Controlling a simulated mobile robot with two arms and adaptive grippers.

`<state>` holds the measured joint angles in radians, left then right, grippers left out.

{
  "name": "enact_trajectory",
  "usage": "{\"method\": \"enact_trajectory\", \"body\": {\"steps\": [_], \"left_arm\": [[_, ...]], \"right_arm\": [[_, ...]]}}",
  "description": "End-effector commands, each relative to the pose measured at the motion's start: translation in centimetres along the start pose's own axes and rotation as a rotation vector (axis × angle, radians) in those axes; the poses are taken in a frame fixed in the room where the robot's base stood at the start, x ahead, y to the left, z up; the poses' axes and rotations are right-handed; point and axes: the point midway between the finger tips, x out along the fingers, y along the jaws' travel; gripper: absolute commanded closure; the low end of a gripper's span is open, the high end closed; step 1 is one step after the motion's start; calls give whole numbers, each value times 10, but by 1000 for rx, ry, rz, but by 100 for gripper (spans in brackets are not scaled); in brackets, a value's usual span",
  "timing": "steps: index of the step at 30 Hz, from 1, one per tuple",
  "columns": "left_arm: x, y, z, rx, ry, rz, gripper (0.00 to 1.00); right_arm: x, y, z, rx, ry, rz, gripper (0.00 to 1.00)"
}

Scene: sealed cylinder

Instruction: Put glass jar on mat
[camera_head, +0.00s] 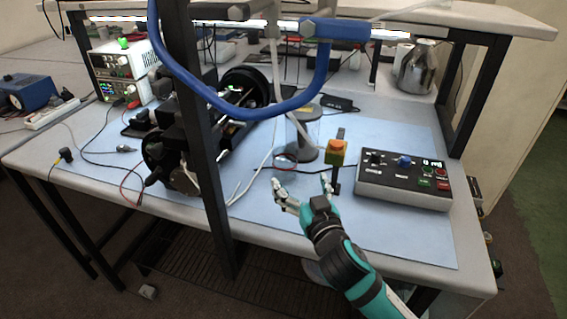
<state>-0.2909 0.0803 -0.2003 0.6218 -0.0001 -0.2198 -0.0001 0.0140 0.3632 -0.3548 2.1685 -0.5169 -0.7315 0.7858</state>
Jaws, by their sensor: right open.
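The light-blue mat (395,238) covers much of the workbench top. A clear, glass-like cylinder (302,132) stands upright on it near the middle, with a grey round part inside or behind it; I cannot tell for certain that this is the glass jar. A small clear round piece (285,160) with a reddish lower edge is just in front of it. My right gripper (302,182) is open and empty, in front of these, fingers pointing away from me. My left gripper is not in view.
A control box (403,180) with buttons stands right of my right gripper. Black machinery (185,150) and a dark frame post (203,150) are left. A metal flask (415,67) stands behind.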

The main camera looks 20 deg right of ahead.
Motion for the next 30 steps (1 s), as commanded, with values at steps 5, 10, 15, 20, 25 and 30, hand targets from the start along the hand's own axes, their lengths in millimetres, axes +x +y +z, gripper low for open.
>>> {"method": "enact_trajectory", "body": {"steps": [5,10,15,20,25,30], "left_arm": [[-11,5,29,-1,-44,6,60],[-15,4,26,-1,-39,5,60],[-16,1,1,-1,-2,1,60],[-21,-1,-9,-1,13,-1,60],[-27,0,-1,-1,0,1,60],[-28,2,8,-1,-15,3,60]], "right_arm": [[41,1,-3,-4,1,2,10],[72,1,-2,-2,0,1,10],[86,0,-1,-1,0,0,10],[100,3,-2,-2,0,2,10],[125,4,0,-2,0,1,10],[138,4,2,-1,-1,0,10]]}}
